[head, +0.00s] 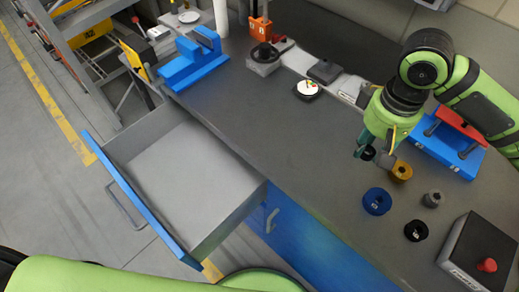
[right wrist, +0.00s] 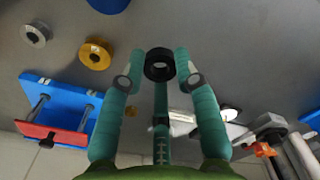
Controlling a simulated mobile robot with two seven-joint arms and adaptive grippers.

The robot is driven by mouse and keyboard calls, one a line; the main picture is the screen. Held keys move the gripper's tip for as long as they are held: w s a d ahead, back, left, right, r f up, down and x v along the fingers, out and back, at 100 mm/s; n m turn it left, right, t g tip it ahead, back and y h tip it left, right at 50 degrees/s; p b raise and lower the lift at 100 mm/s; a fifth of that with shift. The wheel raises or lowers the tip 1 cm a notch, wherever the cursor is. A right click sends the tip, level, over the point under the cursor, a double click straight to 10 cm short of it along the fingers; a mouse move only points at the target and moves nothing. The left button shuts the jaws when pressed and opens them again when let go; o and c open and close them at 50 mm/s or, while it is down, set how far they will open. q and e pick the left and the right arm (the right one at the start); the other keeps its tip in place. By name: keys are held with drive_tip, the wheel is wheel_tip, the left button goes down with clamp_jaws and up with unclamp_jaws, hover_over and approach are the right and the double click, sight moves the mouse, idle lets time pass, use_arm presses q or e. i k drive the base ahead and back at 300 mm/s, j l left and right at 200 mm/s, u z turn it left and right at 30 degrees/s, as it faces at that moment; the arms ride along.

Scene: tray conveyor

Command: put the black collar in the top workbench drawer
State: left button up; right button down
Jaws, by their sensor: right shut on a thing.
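My right gripper (head: 378,150) is shut on a black collar (head: 368,153) over the workbench. In the right wrist view the black collar (right wrist: 160,64) sits between the two fingertips (right wrist: 160,62), its hole showing. Whether it touches the bench top is hard to tell. The top workbench drawer (head: 190,180) is pulled out at the left of the head view, with a blue front and a bare grey inside. My left gripper is not in view.
Close to the right gripper stand a gold collar (head: 401,171), a blue collar (head: 376,201), a grey collar (head: 432,199) and another black part (head: 416,231). A blue fixture with a red handle (head: 450,150) lies right. A box with a red button (head: 480,255) stands at the front right.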

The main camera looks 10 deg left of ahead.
sight(185, 186)
drive_tip(key=j+z, duration=0.1)
drive_tip(key=j, duration=2.15)
